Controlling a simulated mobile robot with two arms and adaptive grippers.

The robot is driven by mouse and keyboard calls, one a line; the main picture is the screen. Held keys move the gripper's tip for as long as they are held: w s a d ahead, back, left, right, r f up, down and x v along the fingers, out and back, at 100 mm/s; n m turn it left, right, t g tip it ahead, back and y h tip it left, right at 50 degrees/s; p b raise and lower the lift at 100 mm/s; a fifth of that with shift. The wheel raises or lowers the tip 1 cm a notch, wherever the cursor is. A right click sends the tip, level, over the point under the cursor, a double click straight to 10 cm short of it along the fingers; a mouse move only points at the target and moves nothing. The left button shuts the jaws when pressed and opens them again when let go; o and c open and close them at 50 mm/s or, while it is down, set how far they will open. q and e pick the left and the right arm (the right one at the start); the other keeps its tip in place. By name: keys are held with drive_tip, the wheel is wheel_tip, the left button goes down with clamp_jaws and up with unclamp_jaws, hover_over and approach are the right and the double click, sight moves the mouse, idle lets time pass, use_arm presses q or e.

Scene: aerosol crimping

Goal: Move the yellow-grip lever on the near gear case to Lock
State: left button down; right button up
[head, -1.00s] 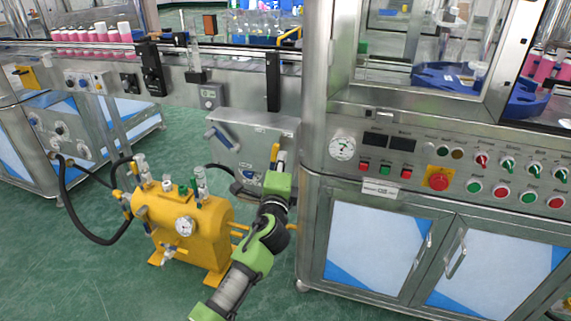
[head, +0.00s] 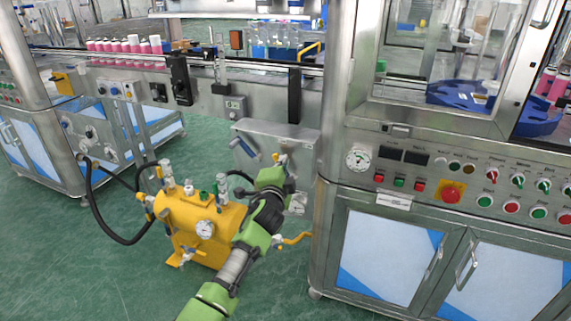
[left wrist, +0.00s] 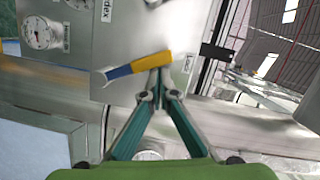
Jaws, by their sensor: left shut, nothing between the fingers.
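The near gear case (head: 256,134) is a grey metal box beside the right cabinet. In the left wrist view its panel (left wrist: 130,35) carries the lever (left wrist: 150,64), with a yellow grip and a blue section, lying nearly level with the grip to the right. A partly cropped label ending in "dex" is above it. My left gripper (left wrist: 157,90) is shut and empty, its fingertips at the lower edge of the yellow grip; I cannot tell if they touch. My right gripper is not visible.
A yellow tank (head: 190,222) with a gauge and valves stands left of my arm, with a black hose beside it. The steel cabinet (head: 385,255) with buttons stands close on the right. A gauge (left wrist: 40,33) is on the panel.

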use_arm(q)
drive_tip(key=shift+a, duration=0.1)
idle(0.4)
drive_tip(key=s, duration=1.2)
drive_tip(key=shift+a+r, duration=0.4)
